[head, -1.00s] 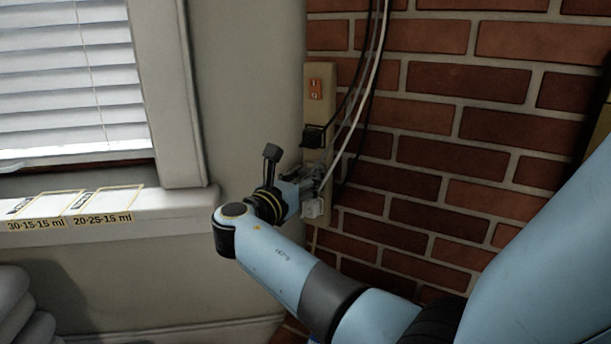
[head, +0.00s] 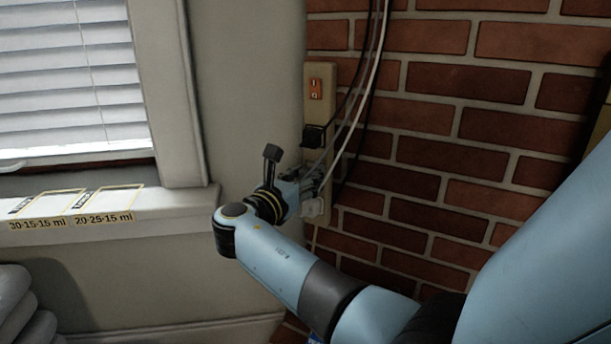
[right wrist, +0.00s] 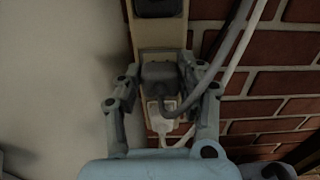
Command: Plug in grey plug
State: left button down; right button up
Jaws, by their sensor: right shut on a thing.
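The grey plug (right wrist: 160,74) is between the fingers of my right gripper (right wrist: 158,84) in the right wrist view. The gripper is shut on it. The plug is against the face of the beige power strip (right wrist: 145,44); I cannot tell how deep it sits. In the head view the right gripper (head: 314,180) is at the lower part of the strip (head: 319,72), and the grey plug is mostly hidden there. My left gripper is not in view.
A black plug (head: 314,136) sits higher on the strip, below an orange switch (head: 315,89). A white plug (head: 313,208) is just below the gripper. Black and white cables (head: 362,90) hang along the brick wall (head: 450,120). A window sill (head: 165,207) is at left.

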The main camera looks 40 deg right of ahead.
dwell(0.7)
jog(key=shift+w+d+p, duration=0.15)
jog(key=shift+d+p, duration=0.15)
jog(key=shift+d, duration=0.2)
dwell(0.4)
jog(key=o, duration=1.2)
jog(key=shift+c, duration=0.2)
jog(key=v, duration=0.7)
jog(key=shift+a, duration=0.25)
jog(key=shift+a, duration=0.1)
